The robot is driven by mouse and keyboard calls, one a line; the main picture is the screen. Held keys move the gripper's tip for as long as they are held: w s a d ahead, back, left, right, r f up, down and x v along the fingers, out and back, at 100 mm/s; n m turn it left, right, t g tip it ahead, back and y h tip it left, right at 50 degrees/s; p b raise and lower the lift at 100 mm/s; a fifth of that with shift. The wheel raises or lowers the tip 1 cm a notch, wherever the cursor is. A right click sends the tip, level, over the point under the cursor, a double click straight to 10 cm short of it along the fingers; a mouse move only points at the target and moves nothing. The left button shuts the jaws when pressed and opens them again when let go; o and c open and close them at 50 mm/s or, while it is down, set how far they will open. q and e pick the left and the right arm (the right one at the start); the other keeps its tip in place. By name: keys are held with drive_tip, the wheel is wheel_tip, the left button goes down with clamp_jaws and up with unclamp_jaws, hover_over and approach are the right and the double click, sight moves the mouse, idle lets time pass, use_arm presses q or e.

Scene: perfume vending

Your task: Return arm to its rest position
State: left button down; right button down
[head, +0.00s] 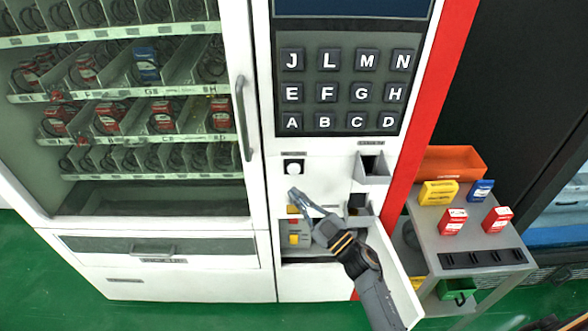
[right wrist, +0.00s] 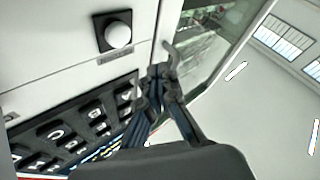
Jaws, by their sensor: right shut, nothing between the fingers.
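My right gripper (head: 296,198) reaches up from the lower right in front of the vending machine's white panel (head: 325,190). It is shut and empty. In the head view its tip overlaps the panel just below the round white button (head: 293,168). In the right wrist view the gripper (right wrist: 157,75) points between the panel and the glass door. The button (right wrist: 118,34) shows there to the upper left, apart from the fingers. The keypad (head: 338,92) is above the gripper in the head view. My left gripper is not in view.
Below the arm, a compartment (head: 305,254) holds a yellow item (head: 294,239), and its white door (head: 398,268) stands open. A grey side table (head: 465,236) at right carries red, yellow and blue boxes and an orange tray (head: 450,160). A handle (head: 243,118) juts from the glass door.

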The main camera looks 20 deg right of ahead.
drive_tip(key=shift+f, duration=0.1)
idle(0.6)
drive_tip(key=s+d+f+m+g+h+b, duration=0.1)
drive_tip(key=s+f+m+g+h, duration=0.3)
drive_tip(key=f, duration=0.9)
drive_tip(key=s+d+f+m+g+h+b, duration=0.15)
drive_tip(key=s+f, duration=0.45)
drive_tip(key=f, duration=0.7)
drive_tip(key=s+d+f+m+g+h+b, duration=0.1)
drive_tip(key=s+f+m+g+h, duration=0.3)
drive_tip(key=f, duration=0.9)
drive_tip(key=s+d+f+g+b, duration=0.1)
drive_tip(key=s+f+g, duration=0.1)
drive_tip(key=s+f, duration=0.4)
drive_tip(key=s+f+g+b, duration=0.1)
drive_tip(key=s+f+g, duration=0.2)
drive_tip(key=s, duration=1.4)
drive_tip(key=s+d+f+g+b, duration=0.1)
drive_tip(key=s+f+g, duration=0.2)
drive_tip(key=s+f, duration=0.6)
drive_tip(key=s+n, duration=0.1)
drive_tip(key=s, duration=0.1)
drive_tip(key=shift+s+d, duration=0.3)
drive_tip(key=shift+d, duration=0.05)
drive_tip(key=shift+f+g, duration=0.1)
drive_tip(key=shift+g, duration=0.15)
